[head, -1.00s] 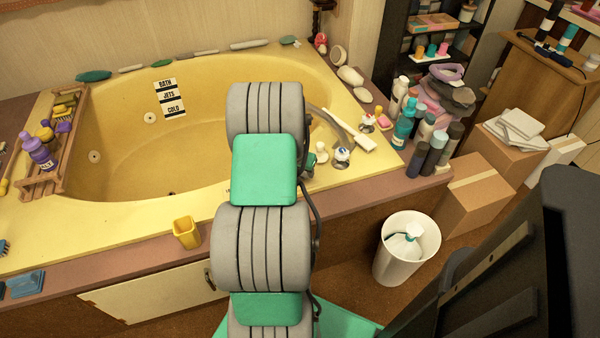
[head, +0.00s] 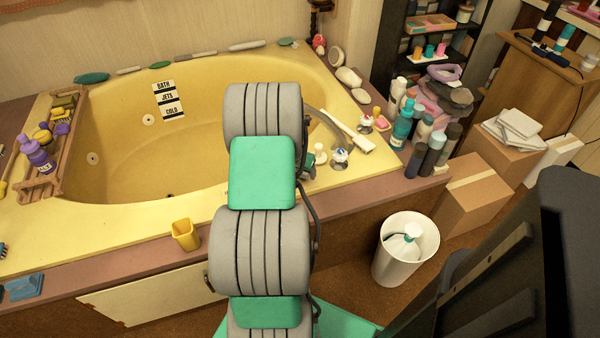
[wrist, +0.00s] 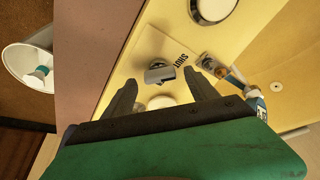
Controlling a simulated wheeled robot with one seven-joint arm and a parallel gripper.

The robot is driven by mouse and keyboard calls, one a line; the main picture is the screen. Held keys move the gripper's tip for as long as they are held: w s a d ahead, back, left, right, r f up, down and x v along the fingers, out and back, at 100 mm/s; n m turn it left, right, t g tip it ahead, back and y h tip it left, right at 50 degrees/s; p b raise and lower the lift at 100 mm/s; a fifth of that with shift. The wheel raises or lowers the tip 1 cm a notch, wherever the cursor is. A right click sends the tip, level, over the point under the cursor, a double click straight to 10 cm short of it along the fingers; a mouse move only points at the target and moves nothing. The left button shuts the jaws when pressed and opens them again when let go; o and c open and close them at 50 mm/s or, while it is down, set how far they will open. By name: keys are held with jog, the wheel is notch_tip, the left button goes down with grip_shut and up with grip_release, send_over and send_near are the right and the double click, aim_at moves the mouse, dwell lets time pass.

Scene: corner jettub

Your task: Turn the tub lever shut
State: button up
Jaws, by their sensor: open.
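A small grey metal lever (wrist: 159,72) shows in the wrist view on the pale yellow rim of the tub. My gripper (wrist: 160,80) is open, with one dark finger on each side of the lever in the picture. I cannot tell whether either finger touches it. In the head view the yellow tub (head: 120,130) has a curved spout (head: 326,122) and a white-topped tap (head: 340,156) at its right end. There my arm hides the gripper and the lever.
Bottles (head: 404,120) crowd the ledge right of the taps. A white bin (head: 405,250) and cardboard boxes (head: 478,200) stand on the floor at right. A wooden tray (head: 65,150) lies across the tub's left end.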

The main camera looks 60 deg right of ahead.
jog(key=p+v, duration=0.1)
jog(key=v, duration=0.6)
